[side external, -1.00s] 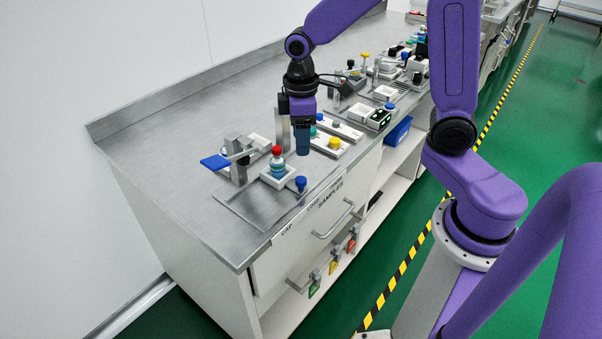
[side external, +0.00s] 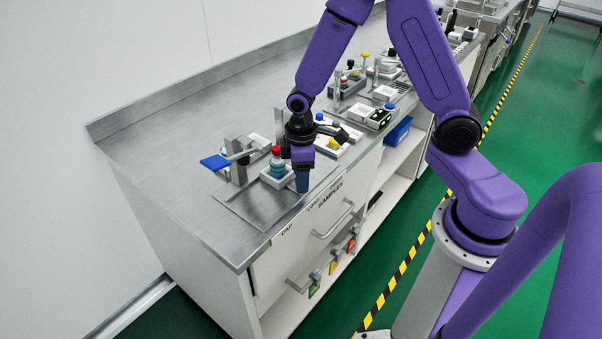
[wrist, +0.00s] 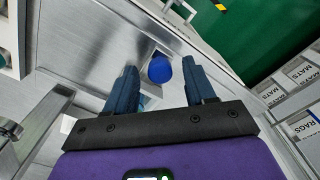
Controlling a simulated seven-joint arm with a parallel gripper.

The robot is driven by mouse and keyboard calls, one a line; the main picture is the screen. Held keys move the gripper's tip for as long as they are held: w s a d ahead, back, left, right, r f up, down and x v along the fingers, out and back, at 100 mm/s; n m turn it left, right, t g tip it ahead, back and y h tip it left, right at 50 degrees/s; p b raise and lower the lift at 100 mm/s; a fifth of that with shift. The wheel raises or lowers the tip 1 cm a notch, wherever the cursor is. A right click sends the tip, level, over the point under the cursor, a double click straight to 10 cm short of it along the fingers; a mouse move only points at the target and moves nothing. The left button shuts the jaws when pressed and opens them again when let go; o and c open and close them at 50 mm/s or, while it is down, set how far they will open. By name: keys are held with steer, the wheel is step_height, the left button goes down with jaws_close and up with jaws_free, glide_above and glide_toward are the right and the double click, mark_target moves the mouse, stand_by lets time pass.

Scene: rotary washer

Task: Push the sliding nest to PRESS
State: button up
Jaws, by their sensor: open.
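The sliding nest (side external: 271,181) is a white block on a metal plate in the side external view. It holds a vial (side external: 277,168) with a red cap and blue, white and green bands. Its blue knob (wrist: 159,69) shows in the wrist view between my two fingers, with a gap on each side. My gripper (side external: 302,182) is open, pointing down at the nest's right end. It hides the knob in the side external view. My gripper's fingers also show in the wrist view (wrist: 160,88). I see no legible PRESS mark.
White fixtures (side external: 336,140) stand on the bench behind my gripper. The metal plate (side external: 258,208) is bare toward the bench's front edge. The bench's left part is clear.

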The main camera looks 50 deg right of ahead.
jaws_close()
steer(key=d, duration=1)
steer(key=shift+d, duration=0.3)
jaws_free()
steer(key=shift+r, duration=0.15)
step_height(320, 180, up, 17)
steer(key=shift+a+r, duration=0.1)
stand_by(0.3)
